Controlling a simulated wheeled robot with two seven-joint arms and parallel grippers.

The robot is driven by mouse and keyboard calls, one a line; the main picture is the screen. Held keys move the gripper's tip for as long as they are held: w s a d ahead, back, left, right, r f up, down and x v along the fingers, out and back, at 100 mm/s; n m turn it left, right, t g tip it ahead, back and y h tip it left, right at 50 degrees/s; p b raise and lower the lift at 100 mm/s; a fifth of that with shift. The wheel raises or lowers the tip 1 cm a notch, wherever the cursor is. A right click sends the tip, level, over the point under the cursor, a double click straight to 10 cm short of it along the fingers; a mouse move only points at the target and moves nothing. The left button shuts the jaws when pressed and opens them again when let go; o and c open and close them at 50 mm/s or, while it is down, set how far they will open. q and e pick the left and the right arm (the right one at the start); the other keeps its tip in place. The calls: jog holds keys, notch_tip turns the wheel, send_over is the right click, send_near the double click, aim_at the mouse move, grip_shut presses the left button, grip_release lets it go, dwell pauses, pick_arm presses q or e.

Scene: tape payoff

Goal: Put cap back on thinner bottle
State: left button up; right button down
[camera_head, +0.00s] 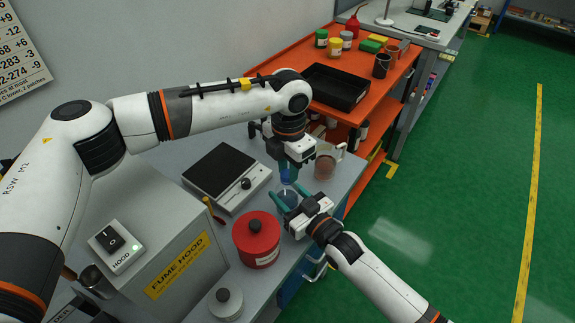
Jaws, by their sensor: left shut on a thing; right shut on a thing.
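My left gripper (289,174) reaches down from above over the bench, with its fingers shut on a small blue piece that looks like the cap (289,179). Just below it, my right gripper (283,201) comes in from the lower right. Its teal fingers are shut around the thinner bottle (288,196), which looks pale blue and clear and seems upright. The cap is close above the bottle's top. The fingers partly hide both, so I cannot tell whether they touch.
A red can (257,239) stands close to the left of the bottle, and a hot plate (222,174) lies behind it. A beaker with brownish content (325,162) stands to the right. The fume hood box (150,240) fills the left. An orange cart (372,59) stands behind.

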pick_arm(q)
jog(key=m, duration=0.7)
jog(key=shift+s, duration=0.1)
jog(key=m, duration=0.4)
jog(key=shift+s+m, duration=0.1)
jog(key=shift+m, duration=0.2)
jog(key=m, duration=0.4)
jog(key=shift+m, duration=0.3)
jog(key=m, duration=0.4)
jog(key=shift+s+m, duration=0.1)
jog(key=shift+m, duration=0.2)
jog(key=m, duration=0.4)
jog(key=shift+a, duration=0.15)
jog(key=m, duration=0.4)
jog(key=shift+m, duration=0.4)
jog(key=shift+c, duration=0.2)
jog(key=m, duration=0.6)
jog(key=shift+a+m, duration=0.15)
jog(key=shift+m, duration=0.25)
